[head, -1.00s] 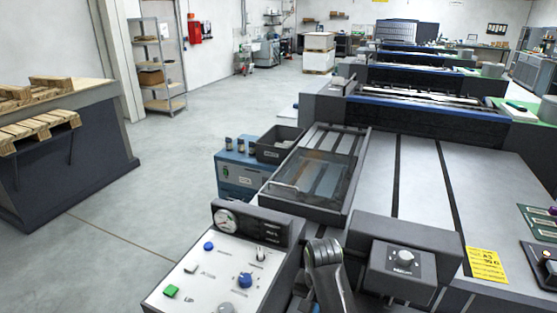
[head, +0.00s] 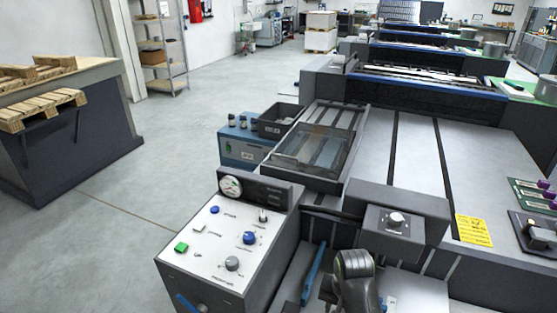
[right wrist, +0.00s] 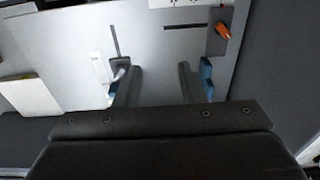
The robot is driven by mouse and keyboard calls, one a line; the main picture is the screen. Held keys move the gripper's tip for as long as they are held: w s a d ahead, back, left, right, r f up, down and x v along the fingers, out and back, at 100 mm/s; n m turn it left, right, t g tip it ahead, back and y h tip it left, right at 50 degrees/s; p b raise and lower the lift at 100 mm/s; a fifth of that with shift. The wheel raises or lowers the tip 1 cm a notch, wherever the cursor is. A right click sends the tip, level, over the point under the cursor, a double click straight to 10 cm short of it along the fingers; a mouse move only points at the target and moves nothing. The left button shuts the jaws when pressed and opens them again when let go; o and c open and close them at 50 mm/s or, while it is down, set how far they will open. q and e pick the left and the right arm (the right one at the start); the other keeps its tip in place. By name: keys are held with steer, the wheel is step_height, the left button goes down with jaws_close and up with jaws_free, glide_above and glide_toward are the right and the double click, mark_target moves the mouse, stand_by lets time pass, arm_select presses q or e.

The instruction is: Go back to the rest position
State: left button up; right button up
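My right gripper (right wrist: 158,85) shows in the right wrist view with its two dark fingers well apart. Nothing is between them but a grey surface seen beyond. Blue parts show beside both fingers; I cannot tell what they belong to. In the head view a dark link of my own arm (head: 355,275) stands at the bottom, right of the control console (head: 222,240) and below the grey box with a knob (head: 397,230). The right fingers cannot be made out there. My left gripper is not in view.
The printing press bed (head: 418,165) fills the right side, with a clear-covered tray (head: 312,150) and a yellow label (head: 474,230). A blue unit (head: 240,150) stands left of it. A table with pallets (head: 75,150) is at the far left. The floor (head: 170,160) between is clear.

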steer(key=s+d+f+n+t, duration=0.1)
steer(key=s+d+f+t, duration=0.1)
steer(key=s+d, duration=0.95)
steer(key=s+d+r+n+t+h, duration=0.1)
steer(key=s+d+r+n, duration=0.15)
steer(key=s, duration=0.55)
steer(key=s+d+r+n+h, duration=0.1)
steer(key=s+r, duration=0.2)
steer(key=s, duration=0.4)
step_height(320, 180, down, 24)
steer(key=d+f+g+b, duration=0.1)
steer(key=d, duration=0.1)
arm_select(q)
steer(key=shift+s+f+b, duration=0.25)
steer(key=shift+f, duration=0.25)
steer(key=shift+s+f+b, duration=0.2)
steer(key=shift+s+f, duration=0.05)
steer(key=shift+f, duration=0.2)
arm_select(e)
steer(key=s+a+f+g, duration=0.1)
steer(key=s+f, duration=1.4)
steer(key=f, duration=0.2)
steer(key=shift+a+f+m+y, duration=0.25)
steer(key=shift+f+m+y, duration=0.1)
steer(key=shift+y, duration=0.05)
